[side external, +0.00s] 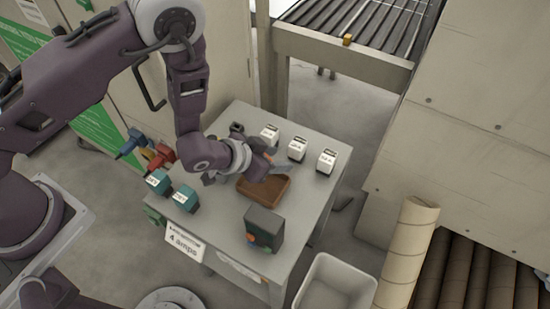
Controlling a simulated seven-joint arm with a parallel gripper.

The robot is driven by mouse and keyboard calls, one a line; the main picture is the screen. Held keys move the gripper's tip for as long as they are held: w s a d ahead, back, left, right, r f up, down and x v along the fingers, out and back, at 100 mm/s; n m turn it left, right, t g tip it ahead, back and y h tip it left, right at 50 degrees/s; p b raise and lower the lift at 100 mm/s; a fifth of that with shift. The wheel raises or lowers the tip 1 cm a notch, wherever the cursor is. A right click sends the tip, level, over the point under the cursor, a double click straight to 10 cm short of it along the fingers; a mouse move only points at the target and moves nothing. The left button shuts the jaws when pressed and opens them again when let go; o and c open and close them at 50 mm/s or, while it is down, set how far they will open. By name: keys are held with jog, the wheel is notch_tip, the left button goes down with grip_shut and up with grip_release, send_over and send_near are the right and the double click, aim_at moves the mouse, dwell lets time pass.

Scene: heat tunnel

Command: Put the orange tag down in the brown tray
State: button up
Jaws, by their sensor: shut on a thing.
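The brown tray (277,193) lies on the grey table, a shallow open box in front of the white devices. My gripper (262,170) is low over the tray's back left part and hides some of it. A small orange patch (269,157) shows at the gripper's far side; it looks like part of the orange tag, mostly hidden. The gripper is shut on the tag. I cannot tell whether the tag touches the tray.
Several white devices (297,149) stand behind the tray. Teal blocks (184,198) stand front left, near red and blue tools (160,158). A dark box with buttons (264,229) stands in front of the tray. A white bin (334,285) is beyond the table's front right edge.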

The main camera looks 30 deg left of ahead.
jog(key=shift+f, duration=0.25)
jog(key=shift+f, duration=0.15)
jog(key=o, duration=1.2)
